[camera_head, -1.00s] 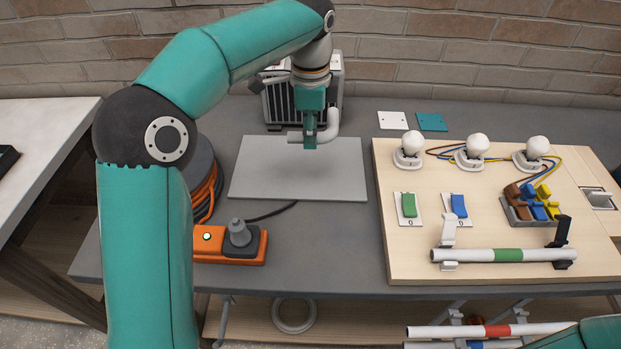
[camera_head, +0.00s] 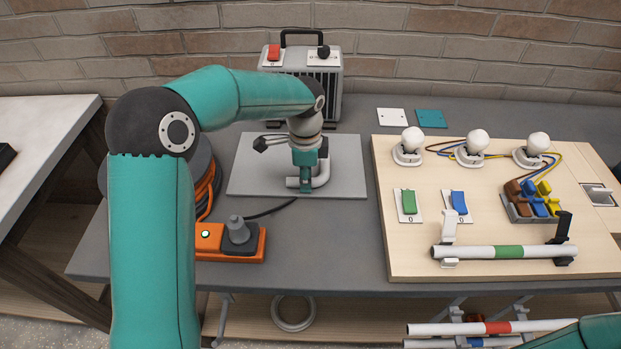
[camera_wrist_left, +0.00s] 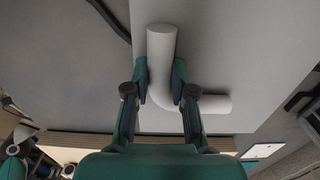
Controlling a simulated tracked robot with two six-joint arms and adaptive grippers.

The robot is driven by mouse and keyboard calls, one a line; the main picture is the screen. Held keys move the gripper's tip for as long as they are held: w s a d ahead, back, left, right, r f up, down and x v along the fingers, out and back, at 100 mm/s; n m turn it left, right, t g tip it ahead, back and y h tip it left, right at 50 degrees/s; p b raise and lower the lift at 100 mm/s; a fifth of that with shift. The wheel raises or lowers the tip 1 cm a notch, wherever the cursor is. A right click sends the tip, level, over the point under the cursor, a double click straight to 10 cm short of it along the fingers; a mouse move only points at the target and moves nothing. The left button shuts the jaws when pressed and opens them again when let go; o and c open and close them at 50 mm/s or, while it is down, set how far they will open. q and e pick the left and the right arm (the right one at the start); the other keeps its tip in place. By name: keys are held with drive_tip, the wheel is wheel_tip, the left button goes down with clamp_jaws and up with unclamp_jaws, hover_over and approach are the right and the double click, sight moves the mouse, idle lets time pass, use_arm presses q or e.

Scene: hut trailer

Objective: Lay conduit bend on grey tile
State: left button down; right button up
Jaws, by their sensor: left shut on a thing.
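The white conduit bend (camera_head: 322,174) is in my left gripper (camera_head: 306,187), over the near part of the grey tile (camera_head: 347,150) on the bench. In the left wrist view the bend (camera_wrist_left: 163,40) forms an L, and the fingers of my left gripper (camera_wrist_left: 161,78) close on both sides of its longer leg. The other leg points right. The grey tile (camera_wrist_left: 220,50) lies behind it there. I cannot tell whether the bend touches the tile or is just above it. My right gripper is not in view.
A grey heater-like box (camera_head: 325,85) stands behind the tile. An orange socket block (camera_head: 228,243) and cable reel lie to the left. A wooden board (camera_head: 400,258) with lamps, switches and a clipped tube is on the right. White (camera_head: 391,115) and teal (camera_head: 431,118) plates lie behind it.

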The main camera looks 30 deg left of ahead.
use_arm(q)
drive_tip(key=shift+f, duration=0.1)
drive_tip(key=c, duration=1)
unclamp_jaws()
wheel_tip(320, 180, up, 12)
drive_tip(key=shift+r, duration=0.15)
drive_tip(key=shift+s, duration=0.1)
